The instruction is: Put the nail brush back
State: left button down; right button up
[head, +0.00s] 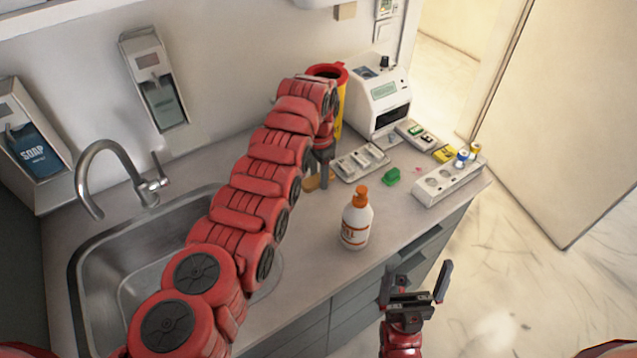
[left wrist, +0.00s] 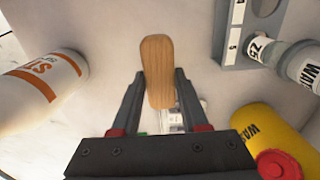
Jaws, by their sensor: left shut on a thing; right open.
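The nail brush (left wrist: 157,62) has a plain, rounded wooden back in the left wrist view. My left gripper (left wrist: 160,92) is shut on it, one finger on each side. In the head view, a tan part of the brush (head: 313,184) shows low at the left gripper (head: 322,172), close over the counter by the yellow bin. The arm hides much of it, and I cannot tell whether it touches the counter. The bristles are not visible. My right gripper (head: 416,288) is open and empty in front of the counter edge.
A white bottle with orange cap (head: 356,220) stands right of the left gripper. A grey tray (head: 361,163), green item (head: 391,176) and white analyser (head: 380,100) are behind. The yellow bin (head: 341,112) is close. The sink (head: 100,262) and tap (head: 100,165) are left.

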aim_at(318, 188)
pick_arm(q)
jog(key=shift+f, duration=0.35)
notch_tip(318, 188, down, 4)
jog(key=shift+r+b, duration=0.2)
jog(key=shift+b, duration=0.2)
jog(key=shift+f, duration=0.15)
jog(key=shift+c, duration=2.1)
grip_release()
